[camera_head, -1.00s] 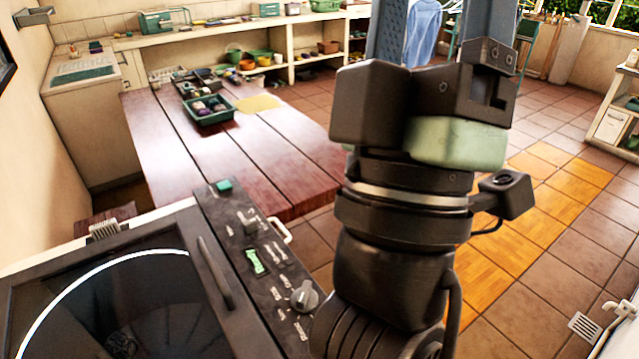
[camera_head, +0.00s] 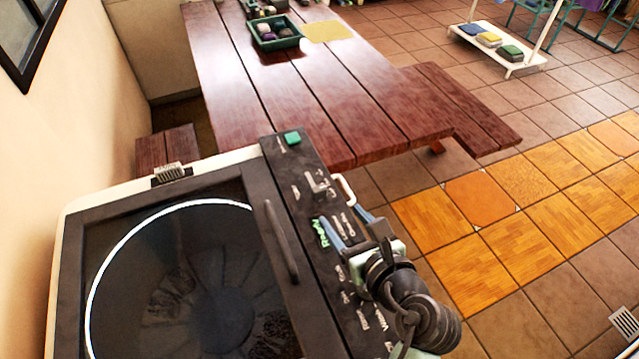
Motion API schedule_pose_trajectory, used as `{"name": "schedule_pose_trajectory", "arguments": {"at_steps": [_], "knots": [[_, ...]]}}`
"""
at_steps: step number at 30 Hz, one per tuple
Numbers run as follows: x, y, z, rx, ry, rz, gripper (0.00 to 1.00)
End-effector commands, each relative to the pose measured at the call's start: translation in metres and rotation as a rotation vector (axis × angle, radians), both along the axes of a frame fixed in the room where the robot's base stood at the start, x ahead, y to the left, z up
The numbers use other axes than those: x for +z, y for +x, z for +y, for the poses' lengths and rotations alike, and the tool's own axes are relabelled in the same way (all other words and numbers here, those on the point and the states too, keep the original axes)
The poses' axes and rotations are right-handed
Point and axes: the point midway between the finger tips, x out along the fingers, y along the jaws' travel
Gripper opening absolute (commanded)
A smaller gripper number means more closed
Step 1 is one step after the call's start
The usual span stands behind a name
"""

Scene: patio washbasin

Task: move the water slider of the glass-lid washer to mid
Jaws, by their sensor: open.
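The glass-lid washer (camera_head: 70,225) stands at the lower left, with its dark round window under a closed lid (camera_head: 205,280). Its black control panel (camera_head: 290,175) runs along the lid's right side. A small pale slider-like control (camera_head: 318,184) sits on the panel's upper part; its label is too small to read, so I cannot tell its setting. My gripper (camera_head: 343,232) is open over the middle of the panel, just below that control and beside the green lit display (camera_head: 322,232). I cannot tell whether it touches the panel. My gripper and wrist hide part of the panel, and the round dial is not visible.
A green button (camera_head: 292,138) is at the panel's top end. A lid handle (camera_head: 281,240) lies left of the panel, and a white bar handle (camera_head: 345,188) is on its right. A wooden table (camera_head: 300,85) with a green tray (camera_head: 257,40) stands behind.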

Motion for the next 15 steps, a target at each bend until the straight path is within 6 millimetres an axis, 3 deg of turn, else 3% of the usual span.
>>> {"name": "schedule_pose_trajectory", "arguments": {"at_steps": [15], "knots": [[-0.031,0.078,0.033,0.003,0.003,-0.005,0.68]]}}
